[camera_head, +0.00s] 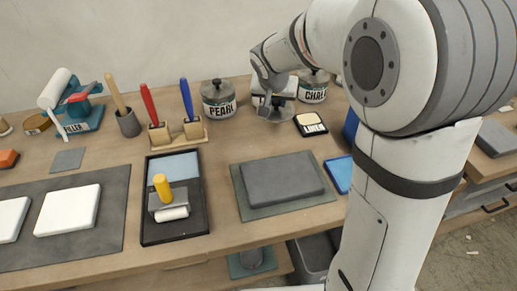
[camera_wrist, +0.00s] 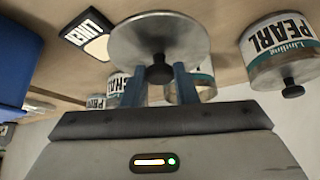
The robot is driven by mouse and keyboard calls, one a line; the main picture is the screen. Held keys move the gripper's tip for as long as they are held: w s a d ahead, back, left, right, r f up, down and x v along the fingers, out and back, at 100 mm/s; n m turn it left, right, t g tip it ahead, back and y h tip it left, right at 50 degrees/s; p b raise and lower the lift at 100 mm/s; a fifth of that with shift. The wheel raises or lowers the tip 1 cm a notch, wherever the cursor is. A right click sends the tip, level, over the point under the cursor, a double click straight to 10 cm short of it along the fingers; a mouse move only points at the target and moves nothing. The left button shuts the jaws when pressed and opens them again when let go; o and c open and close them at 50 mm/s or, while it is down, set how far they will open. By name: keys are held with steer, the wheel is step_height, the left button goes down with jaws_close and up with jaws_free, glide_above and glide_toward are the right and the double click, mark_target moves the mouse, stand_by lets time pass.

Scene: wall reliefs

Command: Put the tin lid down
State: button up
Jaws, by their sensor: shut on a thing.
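My gripper (camera_head: 275,100) is at the back of the bench, between the PEARL tin (camera_head: 218,99) and the CHALK tin (camera_head: 313,86). In the wrist view its two blue-grey fingers (camera_wrist: 159,76) are shut on the dark knob of the tin lid. The tin lid (camera_wrist: 158,37) is a round grey metal disc; in the head view it shows below the gripper (camera_head: 278,114). I cannot tell whether it touches the bench. Another tin (camera_head: 288,84) stands behind the gripper, partly hidden; its top is not clear. The PEARL tin has its knobbed lid on.
A black card with a cream patch (camera_head: 311,124) lies right of the lid. A brush rack (camera_head: 178,136) stands left of the PEARL tin. A grey slab on a green mat (camera_head: 240,205) lies in front, with bare wood (camera_head: 238,145) between. A blue tray (camera_head: 339,175) lies beside my arm.

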steer(key=s+a+r+b, duration=0.2)
steer(key=s+a+b, duration=0.1)
steer(key=a, duration=0.2)
steer(key=shift+n+y, duration=0.4)
step_height(320, 180, down, 9)
steer(key=shift+w+a+f+b, duration=0.1)
steer(key=shift+w+b, duration=0.05)
steer(key=shift+b, duration=0.55)
steer(key=shift+f, duration=0.1)
steer(key=shift+f, duration=0.15)
steer(key=o, duration=1)
steer(key=shift+r, duration=0.6)
steer(key=p+v, duration=0.1)
steer(key=v, duration=1)
steer(key=shift+a+r, duration=0.1)
